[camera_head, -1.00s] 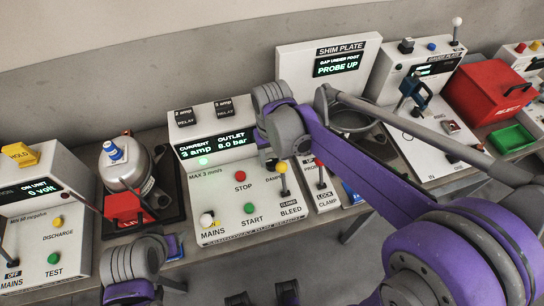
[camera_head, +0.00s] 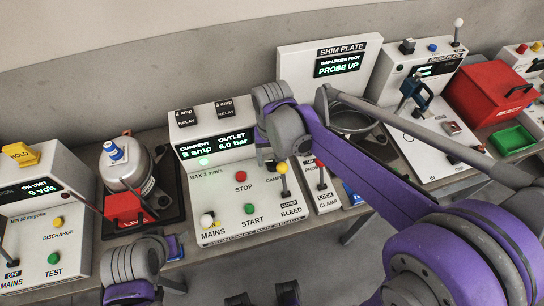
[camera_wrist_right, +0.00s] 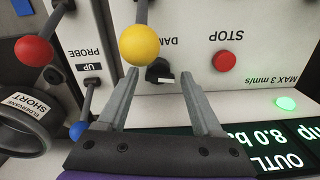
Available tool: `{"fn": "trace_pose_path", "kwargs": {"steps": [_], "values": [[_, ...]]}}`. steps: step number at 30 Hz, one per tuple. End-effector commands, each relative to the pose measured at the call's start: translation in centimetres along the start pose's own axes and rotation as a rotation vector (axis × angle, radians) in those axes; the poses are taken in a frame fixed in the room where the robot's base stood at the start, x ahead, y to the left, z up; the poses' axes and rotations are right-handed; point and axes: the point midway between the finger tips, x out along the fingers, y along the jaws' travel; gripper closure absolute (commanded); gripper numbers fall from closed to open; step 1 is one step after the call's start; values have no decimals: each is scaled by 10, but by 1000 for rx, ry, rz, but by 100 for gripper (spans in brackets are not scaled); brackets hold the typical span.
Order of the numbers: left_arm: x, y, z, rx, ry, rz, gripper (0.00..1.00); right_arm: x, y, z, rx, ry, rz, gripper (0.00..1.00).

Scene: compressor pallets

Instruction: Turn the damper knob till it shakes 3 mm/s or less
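The damper knob (camera_wrist_right: 160,72) is small and black with a white pointer mark, on the white panel of the compressor run bench (camera_head: 222,228). My right gripper (camera_wrist_right: 158,76) is open, with one fingertip on each side of the knob; contact cannot be told. In the head view my right wrist covers the knob. The bench display (camera_head: 215,146) reads current 3 amp and an outlet pressure of about 8.0 bar. I see no mm/s reading, only the print MAX 3 mm/s. My left arm shows at the lower left, its fingers out of sight.
A yellow-ball lever (camera_wrist_right: 140,44), marked bleed, stands close beside the fingers. A red stop button (camera_wrist_right: 225,61) and a lit green lamp (camera_wrist_right: 286,103) are nearby. A red-ball lever (camera_wrist_right: 33,50) and a blue-ball lever (camera_wrist_right: 79,130) stand at the left of the wrist view.

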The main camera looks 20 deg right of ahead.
Motion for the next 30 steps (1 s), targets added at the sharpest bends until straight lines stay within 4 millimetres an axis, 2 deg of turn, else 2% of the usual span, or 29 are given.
{"fn": "trace_pose_path", "kwargs": {"steps": [9,13,24,30], "values": [[0,0,0,0,0,0,38,0,0,0,0,0,0,22],[-1,0,-1,0,1,0,38,-8,0,0,0,0,0,22],[-6,0,-6,0,4,0,38,-79,0,0,0,0,0,22],[-8,0,-7,0,5,0,38,-103,0,0,0,0,0,22]]}}
